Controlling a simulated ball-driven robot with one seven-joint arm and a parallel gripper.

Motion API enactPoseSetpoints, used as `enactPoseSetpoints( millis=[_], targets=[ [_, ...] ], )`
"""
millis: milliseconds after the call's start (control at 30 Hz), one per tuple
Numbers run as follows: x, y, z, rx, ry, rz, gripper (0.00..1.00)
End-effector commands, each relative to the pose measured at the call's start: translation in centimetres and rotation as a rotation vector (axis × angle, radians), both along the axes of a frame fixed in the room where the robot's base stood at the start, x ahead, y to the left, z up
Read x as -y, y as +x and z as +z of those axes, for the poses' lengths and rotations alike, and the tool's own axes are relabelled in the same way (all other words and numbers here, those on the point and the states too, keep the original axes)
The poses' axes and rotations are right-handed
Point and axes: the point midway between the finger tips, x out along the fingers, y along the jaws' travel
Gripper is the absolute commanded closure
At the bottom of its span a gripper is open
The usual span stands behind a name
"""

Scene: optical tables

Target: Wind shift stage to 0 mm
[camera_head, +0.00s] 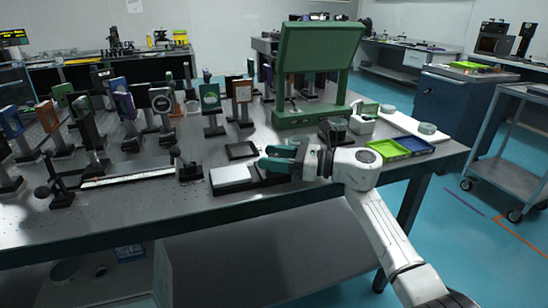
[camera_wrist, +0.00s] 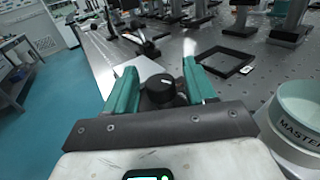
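My gripper (camera_head: 283,159) with green fingers is low over the front part of the optical table, at the right end of a low stage with a white top plate (camera_head: 230,174) and a dark base. In the wrist view, a round black knob (camera_wrist: 160,90) with a light mark on top lies between the fingertips of my gripper (camera_wrist: 160,84). The fingers are apart, with gaps visible on both sides of the knob. The white plate (camera_wrist: 132,72) lies just beyond the knob. No scale reading is legible.
A flat black frame (camera_head: 241,151) lies behind the stage. A large green panel (camera_head: 318,50) stands behind my gripper. Green (camera_head: 388,149) and blue (camera_head: 417,146) trays lie to the right. A rail (camera_head: 130,178) and several mounted optics stand left. A round container marked "MASTER" (camera_wrist: 300,125) is close at wrist-view right.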

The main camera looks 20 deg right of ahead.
Motion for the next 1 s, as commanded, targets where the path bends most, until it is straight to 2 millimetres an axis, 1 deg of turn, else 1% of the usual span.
enactPoseSetpoints(
  millis=[167, 267, 367, 500, 700, 800, 1000],
  targets=[
    [0.1, -0.1, 0.0, 0.001, 0.001, 0.000, 0.45],
    [0.8, -0.4, 0.0, 0.001, 0.001, -0.002, 0.45],
    [2.1, -1.2, 0.0, 0.000, 0.002, -0.004, 0.45],
    [4.4, -2.7, 0.0, 0.001, 0.001, -0.004, 0.45],
    [7.3, -4.6, -0.1, 0.000, 0.000, -0.003, 0.45],
    [8.3, -5.3, -0.1, 0.000, 0.000, -0.002, 0.45],
    [9.1, -5.8, 0.0, 0.000, 0.000, 0.000, 0.45]
  ],
)
